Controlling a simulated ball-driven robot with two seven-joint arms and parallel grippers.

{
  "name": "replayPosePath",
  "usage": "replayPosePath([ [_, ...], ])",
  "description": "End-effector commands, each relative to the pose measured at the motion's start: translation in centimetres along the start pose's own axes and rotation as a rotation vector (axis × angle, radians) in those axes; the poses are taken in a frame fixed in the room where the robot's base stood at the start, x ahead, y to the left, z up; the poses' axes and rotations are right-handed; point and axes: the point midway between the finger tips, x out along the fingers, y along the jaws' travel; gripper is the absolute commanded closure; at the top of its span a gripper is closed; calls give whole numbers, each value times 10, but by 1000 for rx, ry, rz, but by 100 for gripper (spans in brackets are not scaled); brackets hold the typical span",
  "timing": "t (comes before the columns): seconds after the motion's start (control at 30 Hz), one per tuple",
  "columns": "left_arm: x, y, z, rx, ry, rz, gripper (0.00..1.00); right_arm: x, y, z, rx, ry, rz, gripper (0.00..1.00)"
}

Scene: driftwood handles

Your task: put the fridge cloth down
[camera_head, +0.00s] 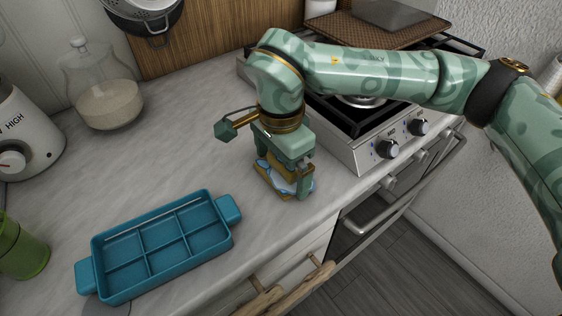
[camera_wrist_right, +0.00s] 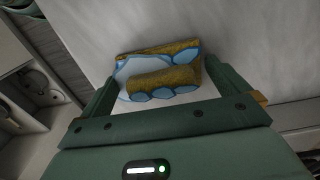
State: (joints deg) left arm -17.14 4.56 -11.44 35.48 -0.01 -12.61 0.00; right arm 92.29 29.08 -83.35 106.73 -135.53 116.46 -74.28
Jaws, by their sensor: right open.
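The fridge cloth, blue with mustard-yellow parts, lies folded on the counter under my right gripper (camera_head: 287,190). In the head view the cloth (camera_head: 272,180) is partly covered by the gripper's fingers. In the right wrist view the cloth (camera_wrist_right: 160,72) lies between and a little beyond the two fingers of my right gripper (camera_wrist_right: 158,95). The fingers are apart, one on each side of it. I cannot tell whether either finger touches the cloth. My left gripper is in neither view.
A teal divided tray (camera_head: 128,233) lies on the counter at the front left. A glass jar (camera_head: 103,88), a white appliance (camera_head: 25,135) and a green cup (camera_head: 20,250) stand at left. The stove (camera_head: 345,135) is close to the right. Bare counter (camera_head: 165,150) lies between tray and jar.

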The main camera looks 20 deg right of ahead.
Motion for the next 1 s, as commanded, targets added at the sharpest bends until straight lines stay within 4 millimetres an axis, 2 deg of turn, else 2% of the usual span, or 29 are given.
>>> replayPosePath([
  [0.17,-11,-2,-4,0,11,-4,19,-31,0,0,1,4,-7,0],
  [0.4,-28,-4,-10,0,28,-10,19,-89,0,0,2,3,-7,0],
  [0.5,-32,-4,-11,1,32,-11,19,-106,0,0,1,2,-6,0],
  [0.7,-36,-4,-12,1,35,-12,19,-120,0,0,1,0,-2,0],
  [1.0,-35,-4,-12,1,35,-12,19,-120,0,0,1,0,-1,0],
])
